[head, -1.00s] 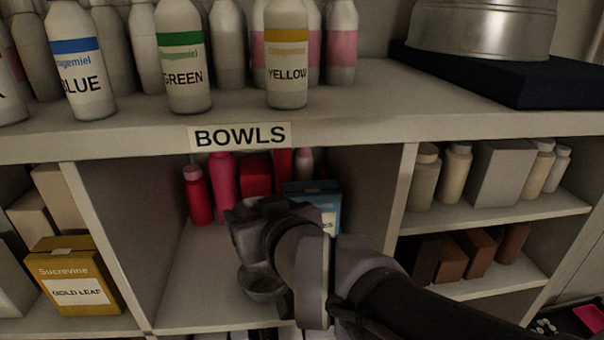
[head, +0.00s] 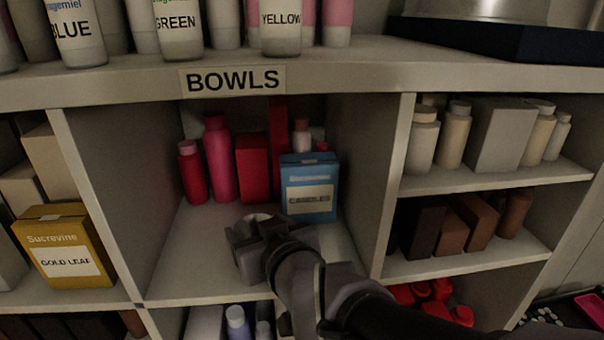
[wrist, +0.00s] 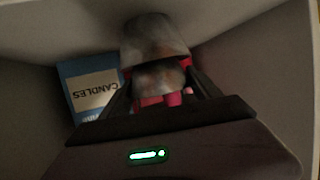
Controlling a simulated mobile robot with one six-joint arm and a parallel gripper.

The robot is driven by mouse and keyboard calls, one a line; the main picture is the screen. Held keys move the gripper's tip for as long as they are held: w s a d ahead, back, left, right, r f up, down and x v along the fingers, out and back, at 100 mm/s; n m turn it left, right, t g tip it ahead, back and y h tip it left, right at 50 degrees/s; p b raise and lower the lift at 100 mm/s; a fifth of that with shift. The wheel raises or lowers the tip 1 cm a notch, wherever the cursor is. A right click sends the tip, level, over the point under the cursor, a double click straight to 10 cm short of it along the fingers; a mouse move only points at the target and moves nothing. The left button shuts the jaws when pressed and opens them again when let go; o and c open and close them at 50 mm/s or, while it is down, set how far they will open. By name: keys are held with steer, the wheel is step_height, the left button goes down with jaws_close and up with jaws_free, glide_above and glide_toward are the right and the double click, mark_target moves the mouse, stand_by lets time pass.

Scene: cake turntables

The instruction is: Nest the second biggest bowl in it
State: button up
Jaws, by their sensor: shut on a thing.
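My gripper (head: 258,226) is inside the shelf compartment under the BOWLS label. In the wrist view, its fingers (wrist: 160,88) are shut on a grey metal bowl (wrist: 160,75). A wider grey metal bowl shape (wrist: 155,38) shows just beyond the held one in the wrist view. The two overlap there, and I cannot tell whether they touch or how far one sits inside the other. In the head view, only a pale bowl rim (head: 262,216) shows behind my gripper; the rest is hidden by my gripper.
A blue CANDLES box (head: 310,188) stands close on the right of my gripper. Red and pink bottles (head: 220,160) and a red box (head: 253,167) stand at the back. Divider walls close both sides. The compartment floor at left (head: 200,250) is clear.

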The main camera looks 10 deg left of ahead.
steer(key=o, duration=1.5)
steer(key=shift+s+r, duration=0.1)
steer(key=shift+s, duration=0.05)
steer(key=shift+r, duration=0.1)
step_height(320, 180, up, 7)
steer(key=p, duration=0.4)
steer(key=shift+f, duration=0.2)
